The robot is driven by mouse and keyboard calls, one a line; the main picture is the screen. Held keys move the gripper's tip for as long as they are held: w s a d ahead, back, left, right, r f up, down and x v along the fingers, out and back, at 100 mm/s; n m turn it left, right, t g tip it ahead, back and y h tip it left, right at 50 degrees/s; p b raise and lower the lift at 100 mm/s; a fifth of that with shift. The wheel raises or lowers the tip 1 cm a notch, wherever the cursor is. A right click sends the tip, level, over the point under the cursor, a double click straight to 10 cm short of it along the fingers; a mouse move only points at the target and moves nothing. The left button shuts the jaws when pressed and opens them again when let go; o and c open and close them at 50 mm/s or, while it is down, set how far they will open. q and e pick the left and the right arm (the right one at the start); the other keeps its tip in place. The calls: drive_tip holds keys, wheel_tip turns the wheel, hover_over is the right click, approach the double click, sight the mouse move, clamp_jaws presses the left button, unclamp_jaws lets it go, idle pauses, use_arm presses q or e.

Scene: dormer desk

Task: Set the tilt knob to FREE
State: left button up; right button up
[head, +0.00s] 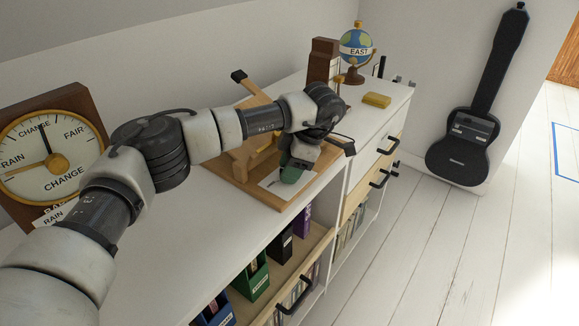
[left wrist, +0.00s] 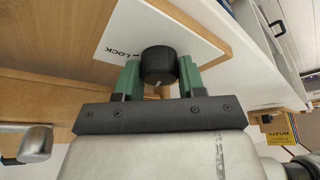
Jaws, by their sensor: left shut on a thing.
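The tilt knob (left wrist: 158,66) is a round black knob on a white plate (left wrist: 150,25), seen in the left wrist view. The word LOCK is printed on the plate left of the knob; no FREE label can be read. A small pale mark shows on the knob's side facing my palm. My left gripper (left wrist: 158,75) is shut on the knob, one green finger on each side. In the head view my left gripper (head: 293,172) is low over the plate on the wooden stand (head: 276,201), and it hides the knob.
The stand is on a white cabinet top (head: 180,235). A globe (head: 356,46), a brown block (head: 323,60) and a yellow block (head: 376,100) stand behind. A large dial (head: 48,150) is at left. Files (head: 253,277) fill the shelf below. A guitar case (head: 466,140) leans right.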

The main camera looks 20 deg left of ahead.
use_arm(q)
drive_tip(key=o, duration=0.9)
drive_tip(key=shift+r, duration=0.1)
drive_tip(key=shift+w+d+r, duration=0.1)
drive_tip(key=shift+d+r, duration=0.05)
drive_tip(key=shift+r, duration=0.15)
drive_tip(key=p+v, duration=0.1)
drive_tip(key=v, duration=0.9)
use_arm(e)
drive_tip(key=shift+s+d+f, duration=0.15)
drive_tip(key=shift+s+f, duration=0.95)
drive_tip(key=shift+f, duration=0.15)
